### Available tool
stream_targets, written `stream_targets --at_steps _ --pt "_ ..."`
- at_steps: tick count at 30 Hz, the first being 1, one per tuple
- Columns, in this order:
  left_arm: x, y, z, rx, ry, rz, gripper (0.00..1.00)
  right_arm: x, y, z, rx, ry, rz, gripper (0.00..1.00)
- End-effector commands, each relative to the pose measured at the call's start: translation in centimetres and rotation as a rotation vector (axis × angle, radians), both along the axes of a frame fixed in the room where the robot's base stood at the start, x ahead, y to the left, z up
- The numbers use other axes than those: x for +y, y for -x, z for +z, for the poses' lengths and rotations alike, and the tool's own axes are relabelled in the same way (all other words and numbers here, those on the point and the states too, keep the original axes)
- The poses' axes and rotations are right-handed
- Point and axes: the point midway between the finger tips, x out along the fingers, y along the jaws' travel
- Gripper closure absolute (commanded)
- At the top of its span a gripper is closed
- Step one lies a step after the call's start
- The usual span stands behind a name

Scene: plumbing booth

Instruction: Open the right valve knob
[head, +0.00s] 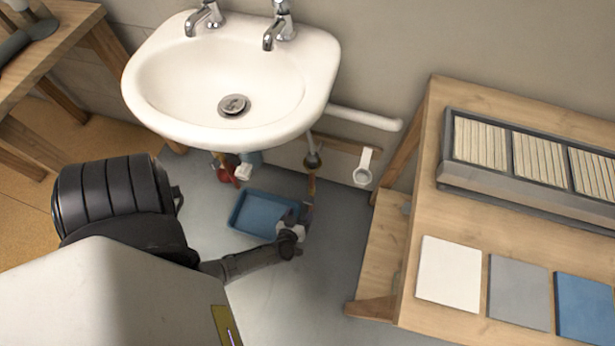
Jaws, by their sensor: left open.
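A white sink (225,85) with two chrome taps hangs on the wall. Under its right side a thin pipe runs down with a small dark rounded fitting (313,160) on it, perhaps the right valve knob; it is too small to be sure. My left gripper (297,217) is below that fitting, beside the right edge of a blue tray (238,221). It is open, and its fingers are small and partly hard to make out. I cannot tell if they touch the pipe. Red and white parts (227,170) show under the sink's left side. My right gripper is out of view.
A wooden bench (440,215) with a slotted grey rack (530,155) and several flat tiles stands at the right. A white pipe (365,117) and a white ring-like holder (364,168) are on the wall. Another wooden table (65,30) is at the upper left.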

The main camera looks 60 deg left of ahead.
Motion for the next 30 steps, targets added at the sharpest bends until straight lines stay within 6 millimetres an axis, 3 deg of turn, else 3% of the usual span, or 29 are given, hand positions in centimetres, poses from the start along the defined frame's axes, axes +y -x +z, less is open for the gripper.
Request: stream_targets --at_steps 3,12,30 --pt "1.5 -1.7 -1.3 -0.003 -0.002 -0.001 0.31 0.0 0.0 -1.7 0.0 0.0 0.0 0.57" --pt "3.9 -4.4 -2.7 0.0 -0.001 -0.001 0.31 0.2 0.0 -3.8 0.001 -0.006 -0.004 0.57" --pt "4.8 -5.4 -2.9 0.0 -0.001 -0.001 0.34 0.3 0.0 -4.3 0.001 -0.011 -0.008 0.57"
